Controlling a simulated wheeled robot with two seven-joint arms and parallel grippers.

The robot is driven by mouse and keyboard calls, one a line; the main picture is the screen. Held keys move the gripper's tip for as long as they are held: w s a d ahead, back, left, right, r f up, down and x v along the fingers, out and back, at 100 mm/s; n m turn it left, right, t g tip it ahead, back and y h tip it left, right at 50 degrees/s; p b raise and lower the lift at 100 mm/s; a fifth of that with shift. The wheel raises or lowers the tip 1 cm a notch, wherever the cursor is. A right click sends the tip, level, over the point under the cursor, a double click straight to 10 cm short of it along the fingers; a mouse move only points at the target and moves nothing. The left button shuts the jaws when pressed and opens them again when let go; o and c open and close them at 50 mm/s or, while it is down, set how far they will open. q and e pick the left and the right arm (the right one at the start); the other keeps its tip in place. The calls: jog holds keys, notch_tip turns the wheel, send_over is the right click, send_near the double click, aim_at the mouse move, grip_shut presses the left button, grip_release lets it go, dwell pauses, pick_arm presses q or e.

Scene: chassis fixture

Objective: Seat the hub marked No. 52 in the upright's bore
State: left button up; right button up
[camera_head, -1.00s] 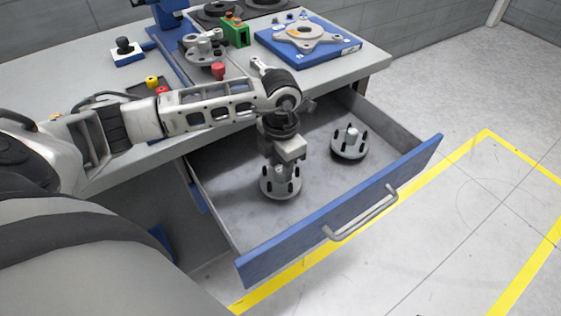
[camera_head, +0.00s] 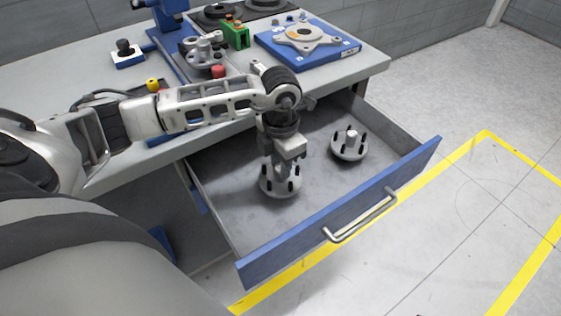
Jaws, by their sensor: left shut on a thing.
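My left gripper (camera_head: 281,172) points down into the open drawer and is shut on a grey hub (camera_head: 281,190) with black studs. The fingers hide the middle of this hub. I cannot tell whether it touches the drawer floor. A second, similar hub (camera_head: 349,148) stands on the drawer floor to the right, with its studs up. I cannot read a number on either hub. A grey metal part with arms, possibly the upright (camera_head: 203,60), sits on the blue fixture on the bench. My right gripper is not in view.
The drawer (camera_head: 236,212) is pulled out, with its blue front and handle (camera_head: 360,215) towards the floor. On the bench (camera_head: 90,82) are a blue plate with a grey flange (camera_head: 306,36), a green block (camera_head: 236,36) and red and yellow knobs. The drawer's front part is clear.

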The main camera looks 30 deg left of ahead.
pick_arm(q)
jog(key=shift+r, duration=0.5)
jog(key=shift+r+p, duration=1.15)
jog(key=shift+r, duration=0.35)
